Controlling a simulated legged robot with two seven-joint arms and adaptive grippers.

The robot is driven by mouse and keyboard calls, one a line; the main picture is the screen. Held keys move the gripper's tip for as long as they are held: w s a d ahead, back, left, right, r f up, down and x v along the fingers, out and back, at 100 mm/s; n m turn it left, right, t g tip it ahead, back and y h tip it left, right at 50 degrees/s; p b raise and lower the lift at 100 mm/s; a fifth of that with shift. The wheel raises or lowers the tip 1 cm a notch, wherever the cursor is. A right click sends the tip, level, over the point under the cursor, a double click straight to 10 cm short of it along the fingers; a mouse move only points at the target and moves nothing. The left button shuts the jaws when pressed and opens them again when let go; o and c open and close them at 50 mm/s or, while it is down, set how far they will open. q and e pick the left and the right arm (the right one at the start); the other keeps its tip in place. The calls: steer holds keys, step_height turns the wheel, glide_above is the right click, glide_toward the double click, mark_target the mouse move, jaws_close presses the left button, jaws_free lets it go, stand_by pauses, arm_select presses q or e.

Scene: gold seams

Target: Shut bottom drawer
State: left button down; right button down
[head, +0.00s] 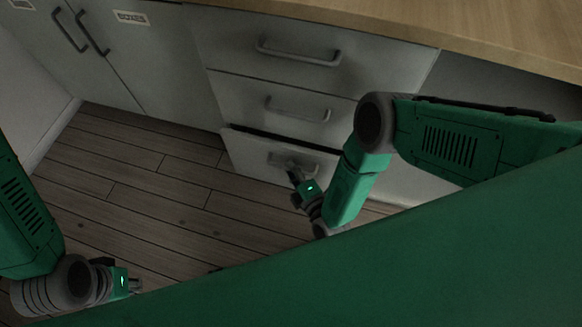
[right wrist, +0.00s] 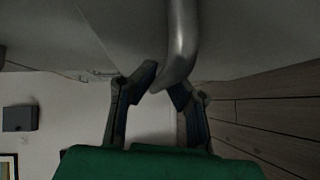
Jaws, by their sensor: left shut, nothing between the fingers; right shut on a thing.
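The bottom drawer (head: 247,156) is the lowest of three grey drawers in the head view. It stands a little open, with a dark gap along its top edge. My right gripper (head: 292,170) is at its handle (head: 311,170) and partly covers it. In the right wrist view the fingers (right wrist: 168,88) are shut on the curved grey handle (right wrist: 182,40), near its end. My left gripper (head: 136,284) is shut and empty, over the floor at the lower left of the head view, away from the drawers.
The middle drawer (head: 245,105) and top drawer (head: 225,50) look closed. A wooden counter (head: 480,35) runs above them. Cupboard doors with a label (head: 131,17) stand to the left. The wooden floor (head: 150,180) before the cabinets is clear.

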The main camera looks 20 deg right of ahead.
steer(key=shift+w+d+f, duration=0.1)
steer(key=shift+w+d, duration=0.25)
steer(key=shift+w, duration=0.25)
steer(key=shift+w+d, duration=0.3)
steer(key=shift+w, duration=0.3)
steer(key=c, duration=1.8)
jaws_free()
steer(key=shift+s, duration=0.1)
steer(key=shift+o, duration=1)
steer(key=v, duration=1.2)
jaws_close()
steer(key=shift+f, duration=0.1)
